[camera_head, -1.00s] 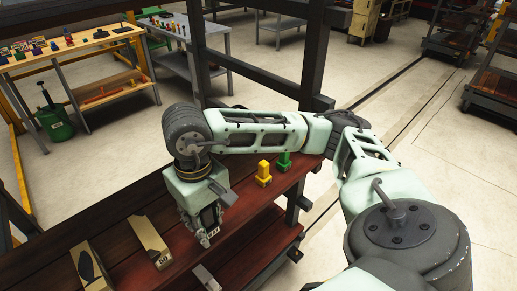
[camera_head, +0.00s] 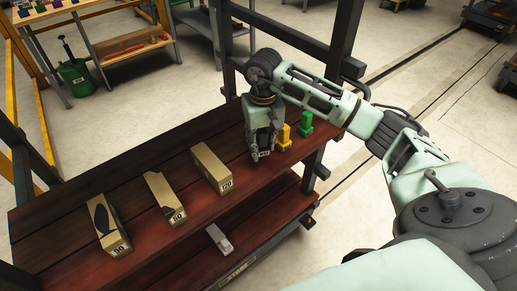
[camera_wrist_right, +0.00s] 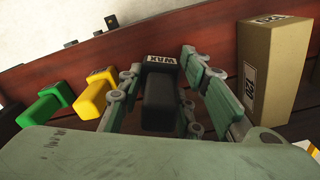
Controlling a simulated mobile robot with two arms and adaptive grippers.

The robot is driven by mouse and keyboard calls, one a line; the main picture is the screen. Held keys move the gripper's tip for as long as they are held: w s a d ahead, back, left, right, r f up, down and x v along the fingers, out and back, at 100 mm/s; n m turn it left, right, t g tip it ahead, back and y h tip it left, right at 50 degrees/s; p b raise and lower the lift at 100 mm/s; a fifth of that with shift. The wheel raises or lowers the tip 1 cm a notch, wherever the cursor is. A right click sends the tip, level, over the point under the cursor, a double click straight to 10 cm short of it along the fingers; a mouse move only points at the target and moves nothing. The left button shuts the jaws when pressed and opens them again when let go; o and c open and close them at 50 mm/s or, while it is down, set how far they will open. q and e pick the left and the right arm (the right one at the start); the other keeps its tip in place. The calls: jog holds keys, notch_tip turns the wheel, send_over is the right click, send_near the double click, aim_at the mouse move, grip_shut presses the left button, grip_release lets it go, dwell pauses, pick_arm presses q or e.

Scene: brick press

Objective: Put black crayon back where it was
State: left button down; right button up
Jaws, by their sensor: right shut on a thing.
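The black crayon (camera_wrist_right: 160,98), with a WAX label on its end, is between the fingers of my right gripper in the wrist view. My right gripper (camera_head: 262,155) is shut on it, low over the dark red shelf (camera_head: 150,160). The gripper hides most of the crayon in the head view, and I cannot tell whether it touches the board. A yellow crayon (camera_head: 284,136) stands just right of the gripper, with a green crayon (camera_head: 305,126) beyond it. Both also show left of the black crayon in the wrist view. My left gripper is out of view.
A grey object (camera_head: 219,239) lies on the lower level. A dark upright post (camera_head: 340,70) rises behind the crayons. Bare board lies between the gripper and the 120 box.

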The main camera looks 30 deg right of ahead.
aim_at(259, 162)
jog(key=shift+w+a+f, duration=0.35)
jog(key=shift+w+f, duration=0.05)
jog(key=shift+w, duration=0.05)
notch_tip(259, 162, down, 3)
jog(key=shift+f+p, duration=0.15)
jog(key=shift+p, duration=0.7)
jog(key=shift+f, duration=0.3)
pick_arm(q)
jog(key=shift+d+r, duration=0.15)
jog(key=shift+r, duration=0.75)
pick_arm(e)
jog(key=shift+f, duration=0.2)
jog(key=o, duration=1.2)
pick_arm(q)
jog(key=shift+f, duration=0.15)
pick_arm(e)
jog(key=shift+o, duration=0.2)
jog(key=shift+r, duration=0.15)
